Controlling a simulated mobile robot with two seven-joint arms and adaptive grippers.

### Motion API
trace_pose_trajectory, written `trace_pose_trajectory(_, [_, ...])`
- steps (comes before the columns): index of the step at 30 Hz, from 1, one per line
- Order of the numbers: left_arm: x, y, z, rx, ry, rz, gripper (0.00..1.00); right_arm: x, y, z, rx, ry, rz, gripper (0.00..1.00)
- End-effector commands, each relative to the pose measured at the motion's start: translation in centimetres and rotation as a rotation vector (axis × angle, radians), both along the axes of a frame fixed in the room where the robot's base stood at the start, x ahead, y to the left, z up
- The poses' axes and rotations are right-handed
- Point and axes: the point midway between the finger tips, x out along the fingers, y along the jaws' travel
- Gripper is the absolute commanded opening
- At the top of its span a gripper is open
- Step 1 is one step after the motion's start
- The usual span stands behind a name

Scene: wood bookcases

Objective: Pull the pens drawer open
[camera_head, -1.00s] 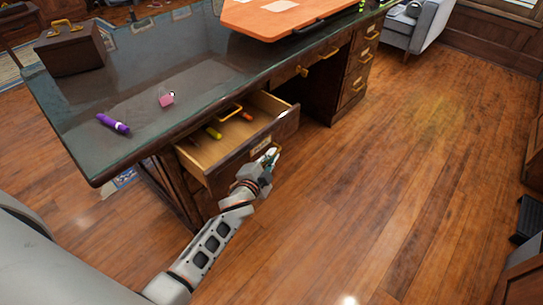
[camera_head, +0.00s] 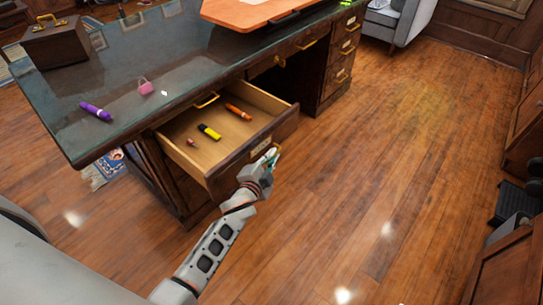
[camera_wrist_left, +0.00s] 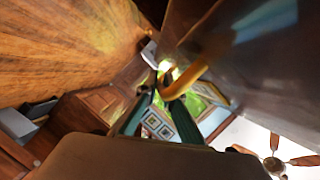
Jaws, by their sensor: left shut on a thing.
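The pens drawer (camera_head: 225,140) is pulled well out of the dark wooden desk. An orange pen (camera_head: 238,112), a yellow highlighter (camera_head: 209,131) and a small pinkish item (camera_head: 191,142) lie inside on its pale bottom. My left gripper (camera_head: 271,158) is at the drawer's front face, shut on the brass handle. In the left wrist view the gripper fingers (camera_wrist_left: 160,110) close around the yellow handle (camera_wrist_left: 184,80), beside the dark drawer front (camera_wrist_left: 245,60). My right gripper is in no view.
The glass desk top (camera_head: 190,65) holds a purple marker (camera_head: 95,111), a pink padlock-like item (camera_head: 145,86), a brown box (camera_head: 57,42) and an orange board (camera_head: 250,10). The wooden floor (camera_head: 370,170) right of the drawer is clear. Cabinets (camera_head: 510,270) stand at the right edge.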

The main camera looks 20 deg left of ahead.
Motion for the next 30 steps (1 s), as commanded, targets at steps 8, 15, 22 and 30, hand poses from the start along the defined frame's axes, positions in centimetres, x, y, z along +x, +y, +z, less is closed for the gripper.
trace_pose_trajectory(8, [-0.05,-0.02,-0.05,0.000,0.001,0.001,0.00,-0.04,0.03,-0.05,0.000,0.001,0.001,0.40])
trace_pose_trajectory(15, [-0.04,-0.01,-0.05,0.000,0.001,0.001,0.17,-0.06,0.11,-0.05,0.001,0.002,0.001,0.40])
trace_pose_trajectory(22, [-0.03,-0.02,-0.02,0.000,0.000,0.000,0.24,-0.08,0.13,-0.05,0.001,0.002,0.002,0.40])
trace_pose_trajectory(30, [-0.85,0.02,0.07,0.000,0.001,-0.001,0.24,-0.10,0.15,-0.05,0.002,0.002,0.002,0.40])
